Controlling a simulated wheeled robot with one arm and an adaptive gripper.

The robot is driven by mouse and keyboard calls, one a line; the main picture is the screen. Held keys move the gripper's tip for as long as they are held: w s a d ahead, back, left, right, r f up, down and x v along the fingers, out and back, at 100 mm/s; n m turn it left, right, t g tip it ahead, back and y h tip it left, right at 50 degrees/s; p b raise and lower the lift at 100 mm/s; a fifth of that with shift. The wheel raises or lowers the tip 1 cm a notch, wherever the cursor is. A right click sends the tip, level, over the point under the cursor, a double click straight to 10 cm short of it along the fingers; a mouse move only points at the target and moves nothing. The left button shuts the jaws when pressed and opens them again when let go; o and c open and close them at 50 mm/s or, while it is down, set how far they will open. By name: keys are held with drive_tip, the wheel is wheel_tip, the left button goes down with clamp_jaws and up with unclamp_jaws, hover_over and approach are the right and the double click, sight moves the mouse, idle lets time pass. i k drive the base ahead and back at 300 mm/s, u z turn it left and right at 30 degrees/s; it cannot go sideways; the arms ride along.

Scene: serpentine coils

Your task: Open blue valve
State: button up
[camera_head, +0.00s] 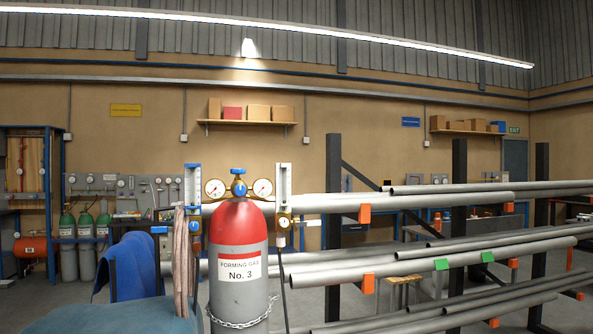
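A grey gas cylinder with a red top (239,267), labelled "FORMING GAS No. 3", stands upright in the lower middle. A blue valve knob (239,188) sits at its top, between two round gauges (215,188), with a smaller blue cap (238,171) above it. A small blue handle (158,230) shows at the left of the fittings, so I cannot tell for sure which blue part is the task's valve. Whether any valve is open cannot be told. My gripper is not in view.
A rack of grey pipes (440,262) with dark posts stands right of the cylinder, pipe ends close to it. A chain (240,322) loops around the cylinder. A blue cloth (134,267) and hanging hose (181,262) are at left. Green-topped cylinders (67,247) stand farther back.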

sight(233, 170)
drive_tip(key=z, duration=0.1)
drive_tip(key=i, duration=1.5)
drive_tip(key=u, duration=0.95)
